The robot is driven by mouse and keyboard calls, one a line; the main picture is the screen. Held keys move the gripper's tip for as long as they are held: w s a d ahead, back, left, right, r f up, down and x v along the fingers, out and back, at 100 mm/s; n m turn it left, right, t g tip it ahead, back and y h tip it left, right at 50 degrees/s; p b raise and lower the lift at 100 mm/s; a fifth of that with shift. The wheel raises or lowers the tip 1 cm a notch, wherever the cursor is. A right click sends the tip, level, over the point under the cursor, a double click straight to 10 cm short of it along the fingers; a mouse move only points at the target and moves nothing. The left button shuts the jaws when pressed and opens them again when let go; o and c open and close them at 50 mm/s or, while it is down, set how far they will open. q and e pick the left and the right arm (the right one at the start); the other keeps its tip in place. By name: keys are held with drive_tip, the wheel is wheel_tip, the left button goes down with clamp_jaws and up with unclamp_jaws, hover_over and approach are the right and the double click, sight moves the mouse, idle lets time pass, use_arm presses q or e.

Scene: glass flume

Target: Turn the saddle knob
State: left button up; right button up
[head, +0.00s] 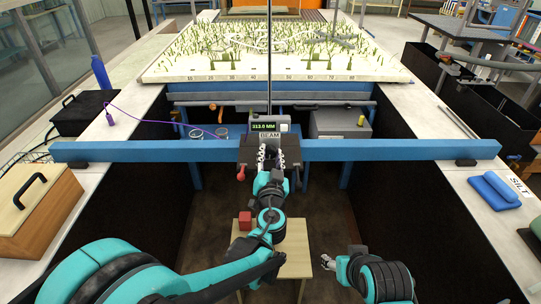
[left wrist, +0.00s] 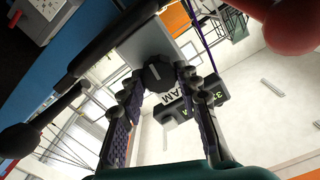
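A round black knob (left wrist: 158,76) faces my left gripper in the left wrist view. My left gripper (head: 272,157) is at the saddle, its arm reaching up from below. In the left wrist view its two fingers (left wrist: 160,82) are open, one on each side of the knob, with visible gaps. In the head view the gripper hides the knob. My right gripper (head: 342,257) is low at the lower right, away from the saddle, and looks open and empty.
The blue beam (head: 400,149) spans the flume. A red-ended lever (head: 241,173) hangs left of the saddle; its red end (left wrist: 290,25) is near in the wrist view. A purple cord runs at left.

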use_arm(q)
drive_tip(key=shift+m, duration=0.3)
drive_tip(key=o, duration=1.2)
drive_tip(key=shift+c, duration=0.2)
drive_tip(key=s, duration=1.2)
